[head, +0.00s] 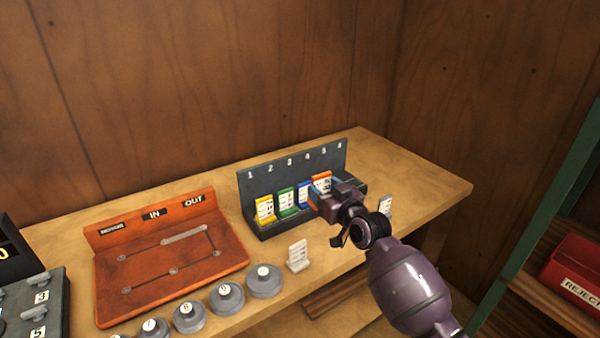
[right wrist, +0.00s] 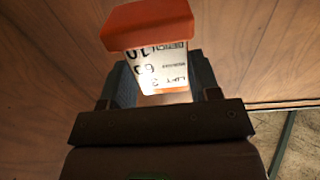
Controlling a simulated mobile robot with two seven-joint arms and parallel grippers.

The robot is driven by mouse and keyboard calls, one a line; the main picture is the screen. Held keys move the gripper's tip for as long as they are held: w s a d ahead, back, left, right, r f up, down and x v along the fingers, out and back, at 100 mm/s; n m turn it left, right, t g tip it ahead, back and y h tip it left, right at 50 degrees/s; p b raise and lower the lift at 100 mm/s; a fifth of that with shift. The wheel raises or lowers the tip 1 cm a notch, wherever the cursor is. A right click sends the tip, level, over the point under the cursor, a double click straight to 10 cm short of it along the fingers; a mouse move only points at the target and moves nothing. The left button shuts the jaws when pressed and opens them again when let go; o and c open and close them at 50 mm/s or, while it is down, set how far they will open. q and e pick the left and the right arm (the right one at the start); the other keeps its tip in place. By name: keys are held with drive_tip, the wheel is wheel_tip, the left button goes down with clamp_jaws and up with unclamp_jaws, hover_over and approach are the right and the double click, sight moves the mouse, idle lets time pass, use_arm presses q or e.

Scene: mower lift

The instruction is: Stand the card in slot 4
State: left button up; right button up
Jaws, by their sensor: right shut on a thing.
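An orange-topped white card (head: 321,184) is upright between the fingers of my right gripper (head: 322,205). It also shows in the right wrist view (right wrist: 158,68), with printed text on its face. The dark rack (head: 262,185) has slots numbered 1 to 6. The card is at the rack, right of the blue card, around slot 4. Its lower edge is hidden by the gripper, so I cannot tell whether it touches the slot floor. A yellow card (head: 264,209), a green card (head: 287,201) and a blue card (head: 304,194) stand in slots 1 to 3. My left gripper is not in view.
A small white card stand (head: 298,256) is in front of the rack, another (head: 385,205) right of it. An orange board (head: 170,262) and several grey round weights (head: 227,298) lie left. A red reject bin (head: 575,268) is on the right shelf.

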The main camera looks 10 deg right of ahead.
drive_tip(key=s+a+r+m+h+b, duration=0.15)
drive_tip(key=s+r, duration=0.25)
drive_tip(key=s, duration=0.5)
drive_tip(key=s+d+f+m+h+b, duration=0.2)
drive_tip(key=s+d+f+h, duration=0.15)
drive_tip(key=s+f, duration=0.6)
drive_tip(key=w+a+r+n+y+p, duration=0.2)
drive_tip(key=w+a+r+y+p, duration=0.15)
drive_tip(key=w+r, duration=0.6)
drive_tip(key=shift+n+y, duration=0.75)
drive_tip(key=w+f, duration=0.1)
drive_tip(key=w, duration=0.2)
drive_tip(key=w+d+f, duration=0.1)
drive_tip(key=w, duration=0.2)
drive_tip(key=w+f, duration=0.1)
drive_tip(key=w, duration=0.2)
drive_tip(key=shift+d, duration=0.35)
drive_tip(key=shift+w+f, duration=0.1)
drive_tip(key=shift+f, duration=0.4)
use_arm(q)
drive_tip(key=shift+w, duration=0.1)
